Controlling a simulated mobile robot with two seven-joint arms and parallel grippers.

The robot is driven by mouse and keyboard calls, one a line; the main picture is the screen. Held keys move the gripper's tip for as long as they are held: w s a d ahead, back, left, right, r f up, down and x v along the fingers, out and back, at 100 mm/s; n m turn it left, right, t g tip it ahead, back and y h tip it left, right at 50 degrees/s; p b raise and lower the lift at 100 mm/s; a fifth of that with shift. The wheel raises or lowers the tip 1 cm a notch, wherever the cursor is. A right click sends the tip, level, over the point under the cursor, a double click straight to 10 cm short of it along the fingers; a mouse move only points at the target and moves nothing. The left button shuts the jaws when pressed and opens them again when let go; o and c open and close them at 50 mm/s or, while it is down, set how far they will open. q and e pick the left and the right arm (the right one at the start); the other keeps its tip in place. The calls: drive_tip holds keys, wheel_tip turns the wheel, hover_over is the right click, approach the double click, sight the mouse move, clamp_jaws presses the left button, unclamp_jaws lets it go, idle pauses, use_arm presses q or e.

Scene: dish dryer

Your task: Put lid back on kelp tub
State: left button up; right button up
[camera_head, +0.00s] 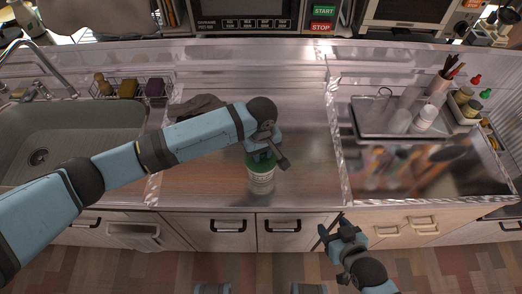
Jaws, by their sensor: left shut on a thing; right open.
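The pale kelp tub (262,183) stands upright on the metal counter near its front edge, in the middle of the head view. A green lid (262,160) shows right at the top of the tub. My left gripper (263,155) reaches over from the left and is shut on the green lid. The gripper hides part of the lid, and I cannot tell whether the lid sits flush on the rim. My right gripper (330,228) is open and empty, low in front of the cabinets and right of the tub.
A dark cloth (197,106) lies behind my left arm. A sink (70,135) is at the left, with a wire rack (130,88) behind it. A tray (372,127) with cups and bottles stands at the right. The counter right of the tub is clear.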

use_arm(q)
drive_tip(key=p, duration=0.2)
drive_tip(key=shift+p, duration=0.3)
idle(1.5)
drive_tip(key=shift+f+p, duration=0.15)
drive_tip(key=shift+p, duration=0.5)
idle(0.8)
drive_tip(key=shift+p, duration=0.6)
idle(0.5)
drive_tip(key=o, duration=1.4)
drive_tip(key=shift+o, duration=0.2)
